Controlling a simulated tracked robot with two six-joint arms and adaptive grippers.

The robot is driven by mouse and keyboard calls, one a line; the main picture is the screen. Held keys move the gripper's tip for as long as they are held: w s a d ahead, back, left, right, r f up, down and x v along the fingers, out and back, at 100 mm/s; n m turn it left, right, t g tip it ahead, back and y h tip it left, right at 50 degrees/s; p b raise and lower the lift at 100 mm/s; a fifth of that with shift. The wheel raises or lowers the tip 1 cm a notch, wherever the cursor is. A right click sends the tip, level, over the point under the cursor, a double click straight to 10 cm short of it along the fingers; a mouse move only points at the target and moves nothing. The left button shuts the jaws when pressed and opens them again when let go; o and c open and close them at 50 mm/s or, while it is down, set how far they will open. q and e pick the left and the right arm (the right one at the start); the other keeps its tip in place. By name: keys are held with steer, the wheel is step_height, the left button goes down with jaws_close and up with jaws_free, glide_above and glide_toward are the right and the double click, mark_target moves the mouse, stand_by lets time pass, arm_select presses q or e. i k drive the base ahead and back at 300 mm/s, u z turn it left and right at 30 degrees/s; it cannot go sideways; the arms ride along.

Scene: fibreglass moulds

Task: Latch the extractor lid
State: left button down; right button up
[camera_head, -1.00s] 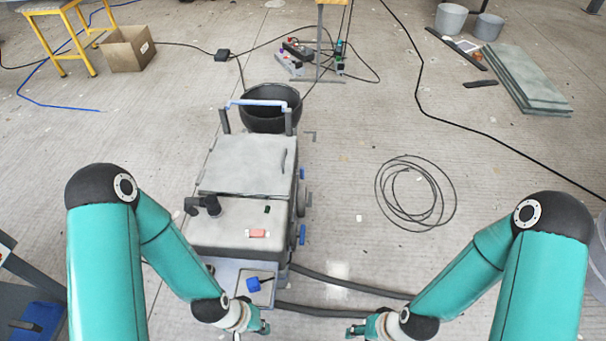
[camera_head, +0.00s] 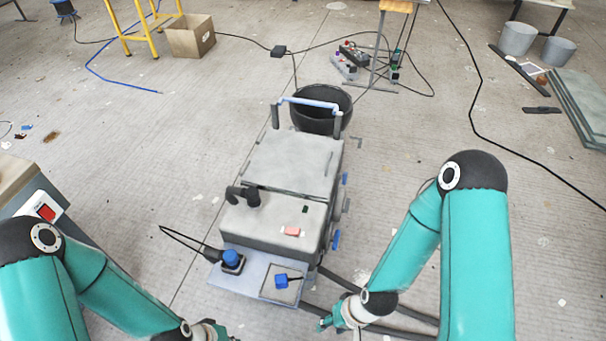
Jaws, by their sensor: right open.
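The extractor (camera_head: 272,226) is a grey wheeled box in the middle of the head view, with a light blue push handle at its far end. Its lid (camera_head: 292,165) is a pale grey flat panel that looks lowered; a dark strip lies along its right side. I cannot make out whether a latch is fastened. My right gripper (camera_head: 326,322) is open and empty, low in the view, right of the extractor's near end and apart from the lid. My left gripper (camera_head: 222,332) is at the bottom edge, partly cut off, in front of the extractor; its jaws are unclear.
A black bucket (camera_head: 338,122) stands behind the extractor. Dark hoses (camera_head: 400,312) run right from its near end, close to my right arm. A bench with a red switch (camera_head: 46,212) stands at the left. A cardboard box (camera_head: 190,38) is farther back. Floor on both sides is mostly clear.

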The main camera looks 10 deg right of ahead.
mark_target(343, 177)
steer(key=z, duration=0.8)
steer(key=i, duration=0.15)
steer(key=u, duration=2.25)
steer(key=i, duration=0.2)
steer(key=u, duration=1.35)
steer(key=k, duration=2.35)
steer(key=z, duration=1.35)
steer(key=i, duration=1)
steer(key=z, duration=0.15)
